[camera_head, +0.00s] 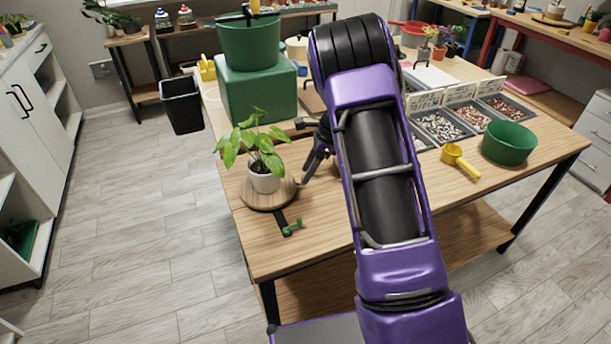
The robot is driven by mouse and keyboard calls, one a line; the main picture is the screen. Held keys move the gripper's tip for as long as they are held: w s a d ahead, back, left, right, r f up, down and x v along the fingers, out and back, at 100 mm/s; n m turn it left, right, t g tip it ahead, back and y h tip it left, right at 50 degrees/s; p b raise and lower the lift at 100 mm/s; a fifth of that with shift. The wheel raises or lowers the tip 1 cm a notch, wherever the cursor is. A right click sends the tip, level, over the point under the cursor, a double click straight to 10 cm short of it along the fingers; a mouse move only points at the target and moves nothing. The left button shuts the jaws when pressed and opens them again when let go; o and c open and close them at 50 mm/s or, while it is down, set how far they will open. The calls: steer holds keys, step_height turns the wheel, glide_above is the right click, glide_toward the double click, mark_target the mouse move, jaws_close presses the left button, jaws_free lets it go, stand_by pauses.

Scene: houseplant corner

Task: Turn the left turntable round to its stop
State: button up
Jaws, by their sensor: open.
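The left turntable (246,196) is a round wooden disc near the left front edge of the table. A white pot (264,180) with a leafy green plant (250,142) stands on it. A dark strip (281,220) with a small green piece (293,227) lies at the disc's front right. My gripper (309,180) is open, pointing down just right of the turntable and pot. I cannot tell whether a fingertip touches the disc. My purple arm hides the middle of the table and anything behind it.
A green box (257,97) with a green bucket (249,45) on top stands behind the plant. Right of my arm are grey trays of pebbles (438,127), a yellow scoop (461,160) and a green bowl (509,144). The front right of the wooden table (480,192) is clear.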

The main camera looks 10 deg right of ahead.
steer(key=shift+x, duration=1.1)
jaws_close()
stand_by(0.7)
